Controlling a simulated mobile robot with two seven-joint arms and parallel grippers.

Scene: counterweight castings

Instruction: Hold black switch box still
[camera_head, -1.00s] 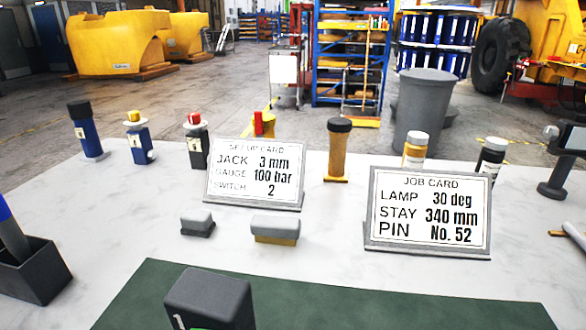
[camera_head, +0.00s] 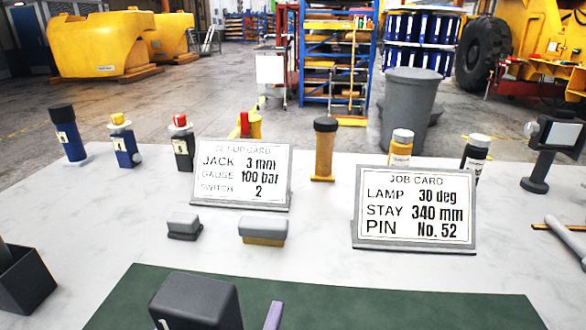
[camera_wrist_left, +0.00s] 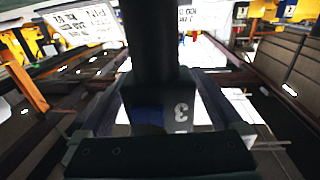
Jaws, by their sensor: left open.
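The dark box (camera_head: 195,300), which looks like the black switch box, stands on the green mat (camera_head: 340,308) at the bottom edge of the head view. Its lower part is cut off, and only part of a white mark shows on its front. A slim grey-purple piece (camera_head: 273,316) rises just right of it; it may be a finger of mine. My right gripper is not in view.
The setup card (camera_head: 240,173) reads switch 2; the job card (camera_head: 415,208) stands right of it. Two small grey-topped blocks (camera_head: 184,226) (camera_head: 263,230) lie before them. Several bottles and devices line the back. A dark open bin (camera_head: 25,280) is at left. White tabletop lies between.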

